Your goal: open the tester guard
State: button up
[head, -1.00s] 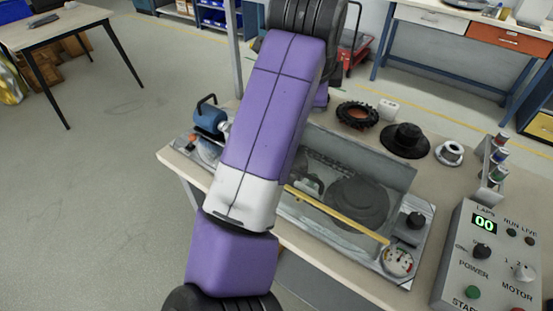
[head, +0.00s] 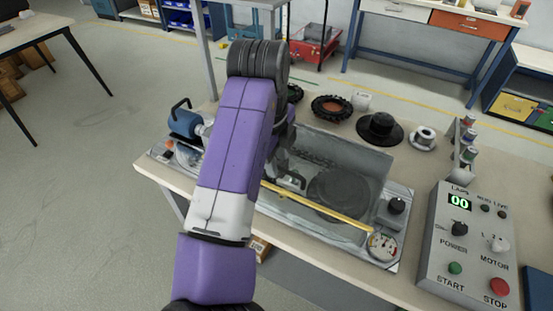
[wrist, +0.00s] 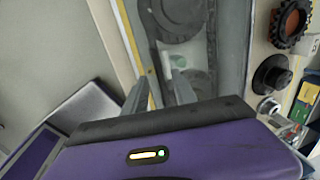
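The tester guard (head: 345,158) is a clear cover on the tester at the bench's front. A yellow bar (head: 325,207) runs along its front edge, and the guard looks down over a dark round disc (head: 337,190). In the wrist view the yellow bar (wrist: 129,40) runs down the left side. My gripper (wrist: 158,82) is open, its two grey fingers apart over the tester beside the bar, with nothing seen between them. Whether a finger touches the guard is not clear. In the head view my purple arm hides most of the gripper and the guard's left part.
A control box (head: 468,245) with buttons stands further right. A blue motor (head: 184,122) is at the left end. A tyre (head: 331,107) and a black hub (head: 379,130) lie behind.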

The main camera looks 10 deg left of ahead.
jog(key=shift+w+f, duration=0.1)
jog(key=shift+f, duration=0.45)
jog(key=shift+c, duration=0.2)
grip_shut()
dwell(0.9)
